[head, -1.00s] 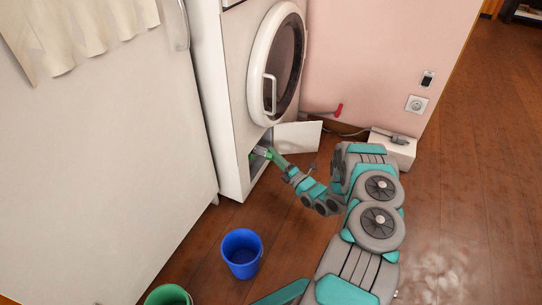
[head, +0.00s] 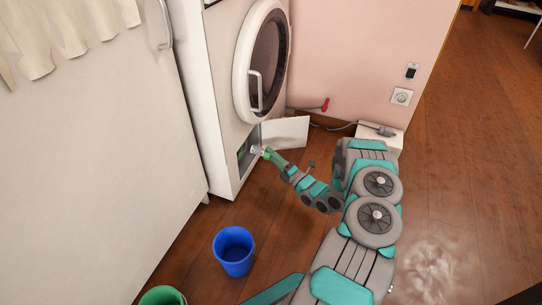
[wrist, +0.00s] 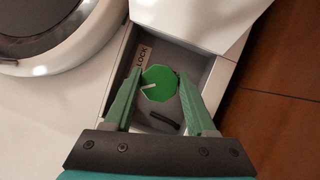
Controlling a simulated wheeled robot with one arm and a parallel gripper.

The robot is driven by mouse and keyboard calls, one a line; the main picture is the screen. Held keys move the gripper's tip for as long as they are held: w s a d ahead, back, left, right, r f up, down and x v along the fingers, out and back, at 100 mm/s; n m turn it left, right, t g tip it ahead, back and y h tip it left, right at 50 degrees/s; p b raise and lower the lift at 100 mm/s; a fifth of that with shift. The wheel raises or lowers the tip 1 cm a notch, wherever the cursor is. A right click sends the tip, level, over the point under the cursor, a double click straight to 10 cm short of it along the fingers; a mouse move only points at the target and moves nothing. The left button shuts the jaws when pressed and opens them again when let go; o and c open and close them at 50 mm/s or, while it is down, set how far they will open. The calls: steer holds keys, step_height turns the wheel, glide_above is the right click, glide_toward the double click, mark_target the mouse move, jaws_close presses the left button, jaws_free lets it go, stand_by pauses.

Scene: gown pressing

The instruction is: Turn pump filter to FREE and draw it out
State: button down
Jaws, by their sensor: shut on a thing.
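The green eight-sided pump filter (wrist: 159,83) sits between my fingers in the wrist view. A white mark on its face points left, below the LOCK label (wrist: 142,57). No FREE label can be read. My gripper (wrist: 160,76) is shut on the filter. In the head view my gripper (head: 267,153) is just outside the low opening (head: 246,148) in the white machine (head: 215,95). A pale piece shows at its fingertips, and green shows inside the opening; how far out the filter is, I cannot tell.
The flap (head: 286,132) is open to the right of the opening. A blue bucket (head: 234,250) and a green bucket (head: 162,296) stand on the floor in front. A white box (head: 381,137) with a cable is by the pink wall. A wet-looking patch (head: 428,270) lies at lower right.

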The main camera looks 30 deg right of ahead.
steer(key=s+d, duration=0.4)
steer(key=s, duration=0.1)
stand_by(0.8)
